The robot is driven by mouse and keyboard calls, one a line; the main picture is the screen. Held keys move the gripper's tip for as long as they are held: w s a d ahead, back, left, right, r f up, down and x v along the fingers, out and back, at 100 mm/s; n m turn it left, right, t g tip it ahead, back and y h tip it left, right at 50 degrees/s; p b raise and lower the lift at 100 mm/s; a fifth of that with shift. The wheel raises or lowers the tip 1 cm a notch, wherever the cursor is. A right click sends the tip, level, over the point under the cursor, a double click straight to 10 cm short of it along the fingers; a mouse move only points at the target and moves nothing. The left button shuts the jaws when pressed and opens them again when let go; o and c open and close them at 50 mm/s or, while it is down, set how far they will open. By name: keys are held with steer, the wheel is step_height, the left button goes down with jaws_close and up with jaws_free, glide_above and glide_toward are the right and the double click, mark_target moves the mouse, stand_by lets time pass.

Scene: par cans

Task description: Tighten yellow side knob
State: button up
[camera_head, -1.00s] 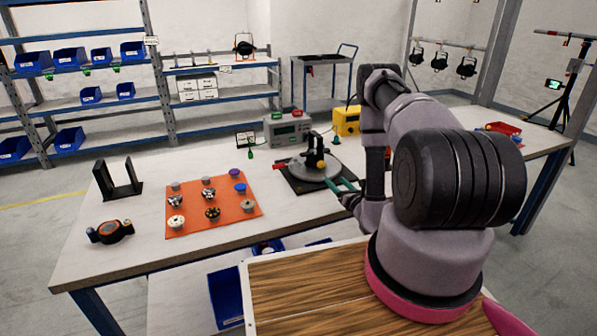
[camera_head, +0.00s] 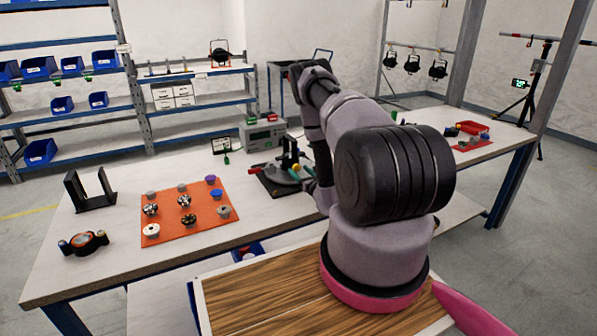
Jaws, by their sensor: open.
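The yellow side knob (camera_head: 296,167) shows as a small yellow spot on a dark upright bracket (camera_head: 288,150). The bracket stands on a round grey plate over a black base (camera_head: 268,181) on the workbench. A red part (camera_head: 268,166) sticks out at the left of the plate. My gripper (camera_head: 308,184) is at the right front of this fixture, with its teal fingers open close to the plate's edge. My forearm hides the fixture's right side. I cannot tell whether the fingers touch anything.
An orange mat (camera_head: 172,239) with several knobs lies left of the fixture. A black U-shaped bracket (camera_head: 75,195) and an orange-black tool (camera_head: 84,243) lie farther left. A grey instrument box (camera_head: 262,135) stands behind. The bench (camera_head: 130,268) is clear in front of the mat.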

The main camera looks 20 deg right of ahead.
steer(key=shift+w, duration=0.65)
jaws_close()
steer(key=shift+s+d+m, duration=0.1)
steer(key=shift+d+m, duration=0.1)
steer(key=shift+m, duration=1)
steer(key=shift+a+f+m, duration=0.1)
steer(key=shift+a+m, duration=0.05)
steer(key=shift+m, duration=1.05)
jaws_free()
